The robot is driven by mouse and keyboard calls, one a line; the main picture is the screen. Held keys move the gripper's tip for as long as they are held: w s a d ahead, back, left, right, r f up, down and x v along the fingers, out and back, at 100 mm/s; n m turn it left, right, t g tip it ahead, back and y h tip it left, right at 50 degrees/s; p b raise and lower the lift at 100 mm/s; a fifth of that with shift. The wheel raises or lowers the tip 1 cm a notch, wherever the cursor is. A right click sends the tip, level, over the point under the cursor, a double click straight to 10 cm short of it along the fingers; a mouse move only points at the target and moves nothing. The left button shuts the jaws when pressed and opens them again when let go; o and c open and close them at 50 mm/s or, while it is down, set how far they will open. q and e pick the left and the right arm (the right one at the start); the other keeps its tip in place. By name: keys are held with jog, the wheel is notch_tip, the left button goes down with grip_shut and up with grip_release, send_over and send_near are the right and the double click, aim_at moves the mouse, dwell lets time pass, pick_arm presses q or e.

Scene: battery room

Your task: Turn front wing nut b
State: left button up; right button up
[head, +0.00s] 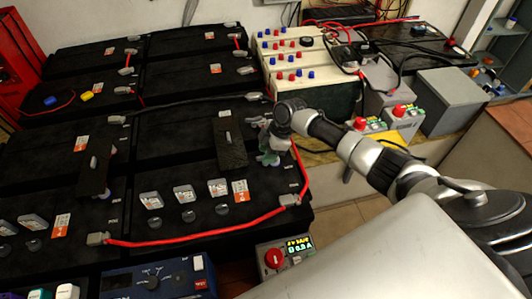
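Black batteries stand in rows at the left. Two dark hold-down bars lie on the front batteries, the right one (231,152) near the middle and the left one (92,182) further left. A small grey piece, perhaps a wing nut (228,137), sits on the right bar. A similar grey piece (93,163) sits on the left bar. I see no label saying which is front wing nut b. My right gripper (270,154) is just right of the right bar, low over the battery's right edge. Its finger opening is too small to read. My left gripper is not in view.
A red cable (200,234) runs along the front batteries and up their right side, near my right gripper. A meter box (284,257) and a blue instrument (160,279) stand in front. White batteries (295,60) and grey boxes (449,100) stand behind.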

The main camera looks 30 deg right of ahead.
jog(key=shift+w+a+f, duration=0.1)
jog(key=shift+a+f, duration=0.15)
jog(key=shift+f, duration=0.3)
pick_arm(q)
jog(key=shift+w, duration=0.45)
pick_arm(e)
grip_shut()
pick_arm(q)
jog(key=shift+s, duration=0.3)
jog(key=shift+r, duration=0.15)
